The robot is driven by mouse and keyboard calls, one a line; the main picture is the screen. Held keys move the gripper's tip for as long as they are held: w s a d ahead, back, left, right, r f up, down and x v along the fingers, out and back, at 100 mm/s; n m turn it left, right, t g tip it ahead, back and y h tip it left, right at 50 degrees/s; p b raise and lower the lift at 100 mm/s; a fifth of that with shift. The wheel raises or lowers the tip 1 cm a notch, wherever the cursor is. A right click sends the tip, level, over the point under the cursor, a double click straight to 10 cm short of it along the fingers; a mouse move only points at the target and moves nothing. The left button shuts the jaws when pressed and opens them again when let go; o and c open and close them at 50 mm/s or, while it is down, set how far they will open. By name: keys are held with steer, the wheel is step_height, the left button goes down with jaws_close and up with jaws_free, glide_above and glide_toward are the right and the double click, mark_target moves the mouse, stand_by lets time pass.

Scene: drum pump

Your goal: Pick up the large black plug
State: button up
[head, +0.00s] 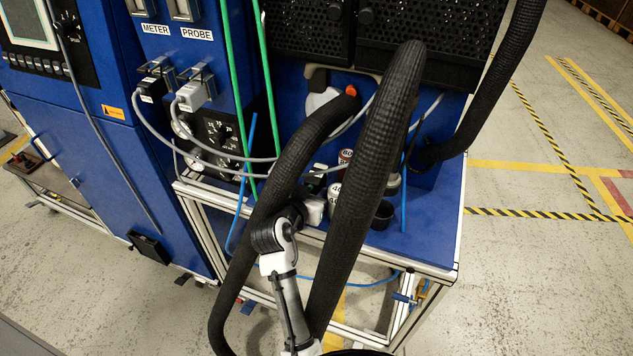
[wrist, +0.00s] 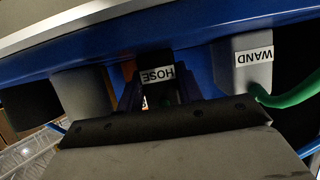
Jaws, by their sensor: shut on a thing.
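A black plug (wrist: 157,86) with a white HOSE label, upside down in the picture, sits between the fingers of my gripper (wrist: 158,100) in the wrist view. The gripper is shut on it, just below a blue edge. The plug's far end is hidden. In the head view my gripper (head: 316,183) is at the blue bench, partly covered by the thick black hoses, and the plug cannot be made out there. Another black plug (head: 152,89) sits under the METER label on the blue cabinet.
A grey WAND plug (wrist: 244,66) with a green cable is close to my gripper's right in the wrist view. Thick black hoses (head: 365,175) cross around my arm. Cans and a black cup (head: 383,214) stand on the bench. A grey plug (head: 194,94) sits under PROBE.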

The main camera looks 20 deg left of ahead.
steer(key=c, duration=0.3)
